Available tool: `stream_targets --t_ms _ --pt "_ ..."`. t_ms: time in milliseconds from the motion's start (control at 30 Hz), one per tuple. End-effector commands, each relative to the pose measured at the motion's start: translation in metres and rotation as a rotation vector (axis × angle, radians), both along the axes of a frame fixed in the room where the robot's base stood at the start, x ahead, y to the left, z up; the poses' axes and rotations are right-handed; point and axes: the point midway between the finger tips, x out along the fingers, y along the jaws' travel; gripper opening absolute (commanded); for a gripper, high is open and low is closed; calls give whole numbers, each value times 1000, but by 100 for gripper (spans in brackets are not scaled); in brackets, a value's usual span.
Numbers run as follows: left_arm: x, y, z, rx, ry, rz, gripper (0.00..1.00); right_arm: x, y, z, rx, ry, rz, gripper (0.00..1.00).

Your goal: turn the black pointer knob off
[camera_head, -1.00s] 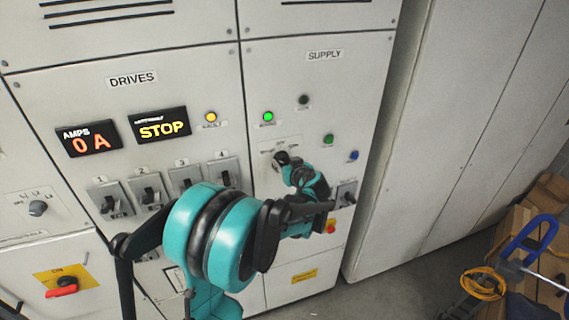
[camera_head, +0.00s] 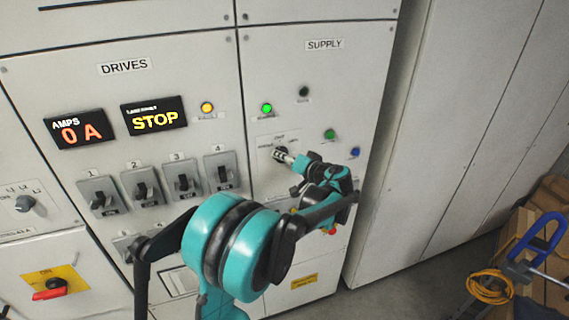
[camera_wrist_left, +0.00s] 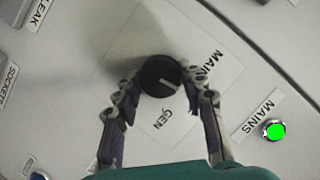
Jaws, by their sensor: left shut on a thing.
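The black pointer knob (camera_wrist_left: 160,75) sits on a pale label plate in the left wrist view, with a white line on its face. The line points between the GEN word (camera_wrist_left: 162,120) and the MAIN word (camera_wrist_left: 208,65), partly cut by a finger. My left gripper (camera_wrist_left: 159,80) is shut on the knob, one finger on each side. In the head view my left gripper (camera_head: 283,156) reaches the knob on the SUPPLY panel from the right and mostly hides it. My right gripper is not in view.
A green lamp (camera_head: 267,108) is lit above the knob, and a blue button (camera_head: 355,153) sits to its right. Several breaker switches (camera_head: 183,184) stand left. The STOP display (camera_head: 154,117) and a red handle (camera_head: 54,288) are further left.

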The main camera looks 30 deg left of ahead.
Motion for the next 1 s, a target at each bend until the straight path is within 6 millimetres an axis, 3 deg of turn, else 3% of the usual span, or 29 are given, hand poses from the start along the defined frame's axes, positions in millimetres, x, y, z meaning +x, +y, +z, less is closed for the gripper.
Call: stream_targets --t_ms 300,867,900,967,1000 --pt "2 -1 -1 91 103 -2 12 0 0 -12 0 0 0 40" --pt "2 -1 0 111 127 -2 12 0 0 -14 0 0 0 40" --pt "2 -1 0 111 127 -2 46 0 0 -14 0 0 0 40" --pt "1 -1 0 111 127 -2 61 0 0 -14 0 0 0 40" --pt "1 -1 0 111 127 -2 61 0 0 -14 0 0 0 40"
